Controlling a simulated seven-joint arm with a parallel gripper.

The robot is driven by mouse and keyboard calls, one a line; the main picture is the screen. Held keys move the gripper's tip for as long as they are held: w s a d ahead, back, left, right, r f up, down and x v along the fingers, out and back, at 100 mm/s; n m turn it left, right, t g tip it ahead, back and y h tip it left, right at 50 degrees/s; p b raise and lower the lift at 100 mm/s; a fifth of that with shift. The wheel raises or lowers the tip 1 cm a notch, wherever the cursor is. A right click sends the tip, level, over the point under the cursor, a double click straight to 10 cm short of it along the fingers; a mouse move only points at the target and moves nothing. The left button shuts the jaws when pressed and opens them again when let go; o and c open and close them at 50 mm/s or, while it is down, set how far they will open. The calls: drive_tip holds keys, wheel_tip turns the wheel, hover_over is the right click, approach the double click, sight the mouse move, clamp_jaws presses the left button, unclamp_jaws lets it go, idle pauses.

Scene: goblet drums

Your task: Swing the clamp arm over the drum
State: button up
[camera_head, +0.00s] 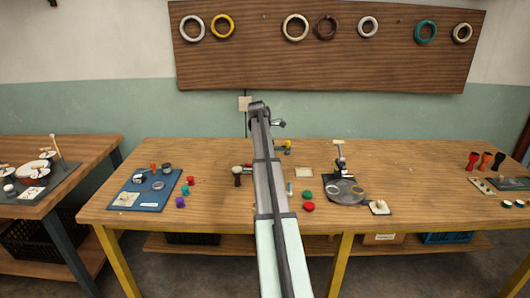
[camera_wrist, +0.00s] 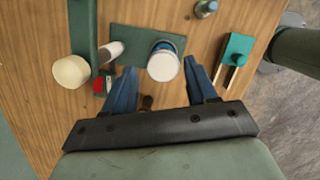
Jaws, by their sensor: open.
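In the wrist view a small drum with a white round top (camera_wrist: 163,64) and a blue rim stands on a dark green plate (camera_wrist: 130,36). A dark green bar (camera_wrist: 82,28) runs beside it on the left, with a cream round knob (camera_wrist: 71,71) next to it; I cannot tell for sure that this is the clamp arm. A pale cylinder (camera_wrist: 111,51) lies between bar and drum. My gripper (camera_wrist: 161,70) is open and empty, its blue fingers either side of the drum in the picture; contact cannot be told. In the head view my arm hides this spot.
A teal slotted piece (camera_wrist: 237,50) and a small metal-topped part (camera_wrist: 205,8) lie right of the drum.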

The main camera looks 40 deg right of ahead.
wheel_tip(320, 180, down, 2)
drive_tip(key=h, duration=0.1)
drive_tip(key=g+h, duration=0.1)
drive_tip(key=h, duration=0.1)
drive_tip(key=shift+s+a+f, duration=0.1)
drive_tip(key=shift+f, duration=0.15)
drive_tip(key=shift+f+g+h, duration=0.25)
drive_tip(key=shift+g+h, duration=0.05)
drive_tip(key=shift+h, duration=0.5)
drive_tip(key=h, duration=0.1)
drive_tip(key=w+h, duration=0.1)
drive_tip(key=shift+a+n+h, duration=0.25)
drive_tip(key=shift+n+h, duration=0.05)
drive_tip(key=shift+h, duration=0.1)
drive_tip(key=w+a+r+n+t+h, duration=0.3)
drive_tip(key=w+a+n+h, duration=0.1)
drive_tip(key=w+a+h, duration=0.3)
drive_tip(key=shift+h, duration=0.6)
drive_tip(key=d, duration=0.9)
drive_tip(key=s+d, duration=0.1)
drive_tip(key=d, duration=0.4)
drive_tip(key=shift+r, duration=0.2)
clamp_jaws()
